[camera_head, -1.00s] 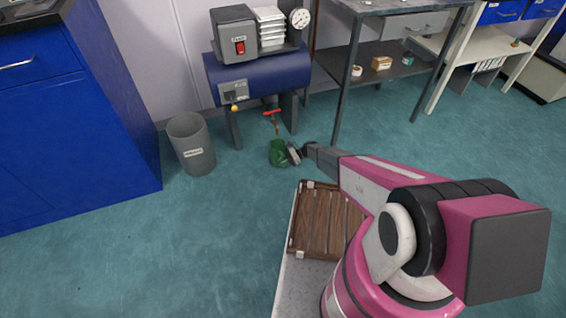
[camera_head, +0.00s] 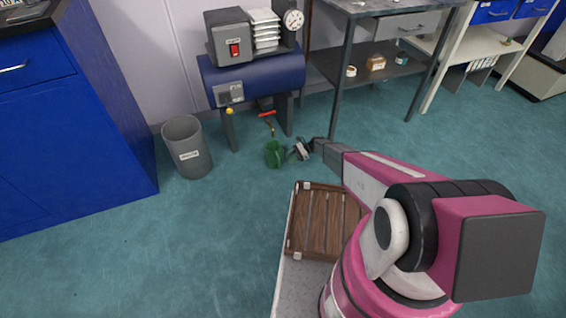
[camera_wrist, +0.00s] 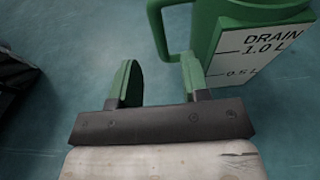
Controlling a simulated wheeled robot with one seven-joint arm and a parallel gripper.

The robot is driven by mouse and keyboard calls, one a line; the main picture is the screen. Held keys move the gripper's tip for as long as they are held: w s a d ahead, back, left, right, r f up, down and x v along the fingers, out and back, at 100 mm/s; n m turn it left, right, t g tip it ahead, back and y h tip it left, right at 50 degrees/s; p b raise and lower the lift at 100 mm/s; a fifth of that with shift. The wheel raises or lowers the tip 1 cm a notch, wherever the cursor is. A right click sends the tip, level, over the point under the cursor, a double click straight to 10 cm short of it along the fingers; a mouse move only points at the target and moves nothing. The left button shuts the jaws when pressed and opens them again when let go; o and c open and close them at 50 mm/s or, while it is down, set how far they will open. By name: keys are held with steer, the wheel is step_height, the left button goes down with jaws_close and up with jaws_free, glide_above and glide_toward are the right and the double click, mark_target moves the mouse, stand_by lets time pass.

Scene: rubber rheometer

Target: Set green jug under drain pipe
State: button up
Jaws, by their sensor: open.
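The green jug (camera_head: 275,154) stands upright on the floor in front of the blue compressor tank, close to the drain pipe (camera_head: 270,126) with its red handle. In the wrist view the jug (camera_wrist: 205,28) shows its handle and a white scale marked DRAIN at the upper right. My gripper (camera_head: 294,152) is just right of the jug in the head view. In the wrist view my gripper (camera_wrist: 158,80) is open with nothing between its green-tipped fingers; the jug's handle is ahead of the right finger, apart from it or barely touching, I cannot tell.
The blue tank (camera_head: 255,76) stands on dark legs with a grey switch box on top. A grey bin (camera_head: 187,148) is to its left, and a metal table (camera_head: 385,60) to its right. A wooden crate (camera_head: 318,222) lies near my base. Floor left of the crate is clear.

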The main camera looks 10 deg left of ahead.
steer(key=v, duration=0.4)
steer(key=s+d+r+n+t+h, duration=0.2)
steer(key=s+d+r+n+h, duration=0.2)
steer(key=s+d+r, duration=0.4)
steer(key=s+d+r+n+t+h, duration=0.3)
steer(key=s+d+r, duration=0.6)
steer(key=r, duration=1.2)
steer(key=s+d+r+n+t+h, duration=0.2)
steer(key=s+d+r+n+h, duration=0.2)
steer(key=s+d+r, duration=0.4)
steer(key=d+r+h, duration=0.1)
steer(key=d+r, duration=0.2)
steer(key=r, duration=0.4)
steer(key=shift+s+d+n+t+h, duration=0.25)
steer(key=shift+s+n+t+h, duration=0.05)
steer(key=shift+s+t, duration=0.1)
steer(key=shift+r, duration=0.1)
